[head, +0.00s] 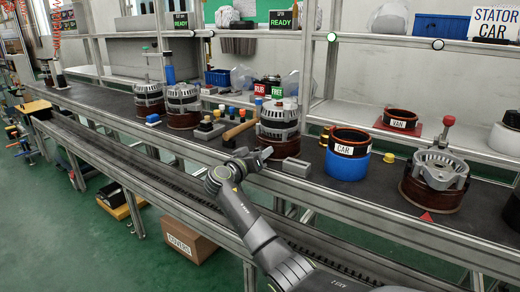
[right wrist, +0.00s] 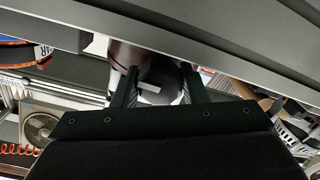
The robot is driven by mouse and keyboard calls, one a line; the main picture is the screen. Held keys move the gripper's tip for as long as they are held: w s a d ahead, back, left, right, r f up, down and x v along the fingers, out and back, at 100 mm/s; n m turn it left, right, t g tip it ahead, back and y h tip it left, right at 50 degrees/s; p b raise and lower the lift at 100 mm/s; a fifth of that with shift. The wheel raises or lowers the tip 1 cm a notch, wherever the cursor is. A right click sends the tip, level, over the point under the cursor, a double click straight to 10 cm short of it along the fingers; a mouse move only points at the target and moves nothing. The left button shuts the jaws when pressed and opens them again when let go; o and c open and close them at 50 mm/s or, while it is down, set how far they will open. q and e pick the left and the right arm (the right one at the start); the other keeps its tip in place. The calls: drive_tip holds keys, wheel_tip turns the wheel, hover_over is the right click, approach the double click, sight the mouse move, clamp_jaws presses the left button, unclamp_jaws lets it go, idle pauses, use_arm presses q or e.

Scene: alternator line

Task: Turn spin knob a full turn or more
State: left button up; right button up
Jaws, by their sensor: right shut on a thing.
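My right gripper (head: 258,158) is at the front of the dark bench, just in front of a silver alternator with a dark brown base (head: 278,128). In the right wrist view its two fingers (right wrist: 160,82) stand on either side of a dark round knob with a white bar mark (right wrist: 150,88). The gripper is shut on this knob, which I take to be the spin knob. In the head view the knob is hidden by the gripper. My left gripper is in neither view.
A grey block (head: 296,167) lies right of the gripper. A blue-based ring labelled CAR (head: 346,166) and a stator assembly with a red-topped rod (head: 436,170) stand farther right. A wooden-handled tool (head: 238,131) lies left. A rail (head: 160,165) runs along the bench front.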

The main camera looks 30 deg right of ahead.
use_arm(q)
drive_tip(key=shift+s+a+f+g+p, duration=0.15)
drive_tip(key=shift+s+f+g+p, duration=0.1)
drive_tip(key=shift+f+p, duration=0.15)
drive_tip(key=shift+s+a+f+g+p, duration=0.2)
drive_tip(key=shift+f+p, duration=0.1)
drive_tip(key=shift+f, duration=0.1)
use_arm(e)
drive_tip(key=shift+n, duration=1.2)
drive_tip(key=o, duration=1)
drive_tip(key=shift+c, duration=0.2)
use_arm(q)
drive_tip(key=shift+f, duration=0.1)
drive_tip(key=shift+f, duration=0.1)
use_arm(e)
drive_tip(key=shift+f, duration=0.1)
